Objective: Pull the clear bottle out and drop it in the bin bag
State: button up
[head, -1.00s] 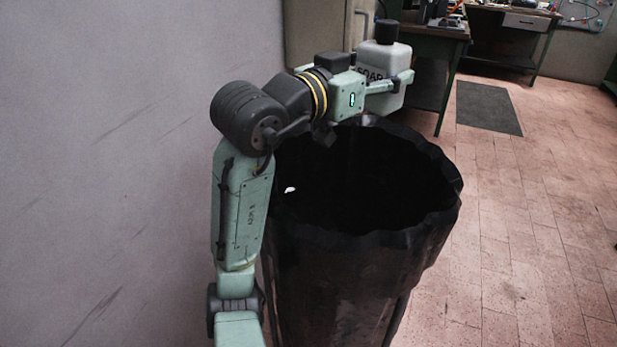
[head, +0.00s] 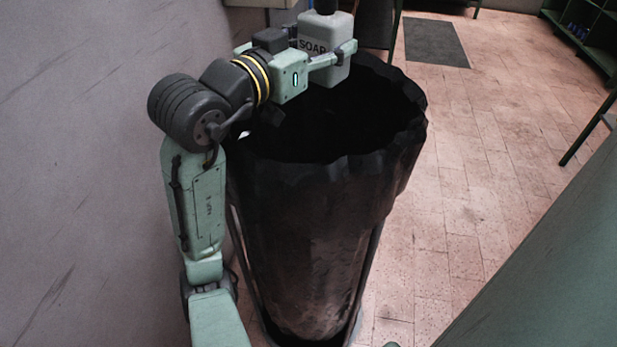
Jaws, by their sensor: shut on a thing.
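A pale, greyish-white bottle (head: 325,30) marked SOAP, with a dark cap cut off by the top edge, is in my gripper (head: 332,52). It looks cloudy rather than clear. My gripper is shut on its body and holds it roughly upright. The bottle shows at the far rim of the black bin bag (head: 310,215); I cannot tell whether it is over the opening or just beyond it. The bag hangs open in a thin frame, its inside dark. A small white patch (head: 244,134) shows by the bag's left rim, partly behind my arm.
A grey wall (head: 80,150) stands close on the left of my arm. Open tiled floor (head: 470,190) lies right of the bag, with a dark mat (head: 435,42) farther back. A green surface (head: 560,260) fills the lower right, and shelves (head: 590,35) stand at the far right.

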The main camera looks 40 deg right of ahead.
jog(key=shift+f, duration=0.15)
jog(key=o, duration=1.2)
notch_tip(320, 180, up, 10)
dwell(0.5)
